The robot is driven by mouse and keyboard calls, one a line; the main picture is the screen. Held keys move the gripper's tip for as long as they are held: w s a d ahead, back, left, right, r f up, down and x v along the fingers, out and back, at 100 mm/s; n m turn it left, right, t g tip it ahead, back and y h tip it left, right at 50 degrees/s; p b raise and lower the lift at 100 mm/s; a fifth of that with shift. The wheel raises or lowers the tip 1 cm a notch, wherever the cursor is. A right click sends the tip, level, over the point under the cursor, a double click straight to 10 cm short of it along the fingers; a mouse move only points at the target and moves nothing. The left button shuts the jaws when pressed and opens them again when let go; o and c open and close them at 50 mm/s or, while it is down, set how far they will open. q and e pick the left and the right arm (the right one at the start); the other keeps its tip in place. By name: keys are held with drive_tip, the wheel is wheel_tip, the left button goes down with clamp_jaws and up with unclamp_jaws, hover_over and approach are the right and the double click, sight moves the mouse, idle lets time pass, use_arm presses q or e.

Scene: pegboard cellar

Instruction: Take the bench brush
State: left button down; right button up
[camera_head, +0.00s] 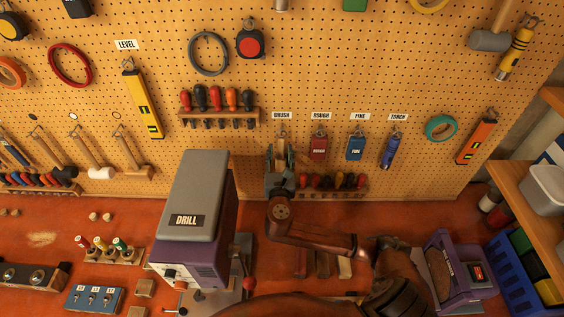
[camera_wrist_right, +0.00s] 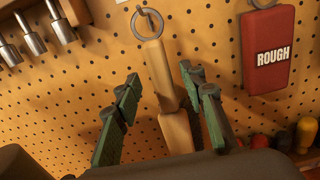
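The bench brush (camera_wrist_right: 157,68) hangs by a metal ring from a pegboard hook, its pale wooden handle pointing up. In the head view it shows in part (camera_head: 282,152) under the "BRUSH" label. My right gripper (camera_wrist_right: 160,82) is open, with one green-padded finger on each side of the handle. I see gaps between both fingers and the wood, so the gripper is not closed on it. In the head view the right gripper (camera_head: 281,160) hides the brush's lower part. My left gripper is not in view.
A red "ROUGH" block (camera_wrist_right: 268,52) hangs close to the right of the brush; a blue "FINE" block (camera_head: 356,148) hangs beyond it. Screwdrivers (camera_head: 333,181) sit in a rack low at the right. The drill press (camera_head: 196,190) stands left of my right arm.

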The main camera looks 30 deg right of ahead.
drive_tip(key=shift+w+d+r, duration=0.1)
drive_tip(key=shift+w+d, duration=0.25)
drive_tip(key=shift+w, duration=0.25)
drive_tip(key=shift+w+d, duration=0.2)
drive_tip(key=shift+d, duration=0.05)
drive_tip(key=shift+w, duration=0.1)
drive_tip(key=c, duration=0.3)
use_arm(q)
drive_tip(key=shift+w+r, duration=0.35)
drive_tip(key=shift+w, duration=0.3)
use_arm(e)
drive_tip(key=shift+d, duration=0.1)
clamp_jaws()
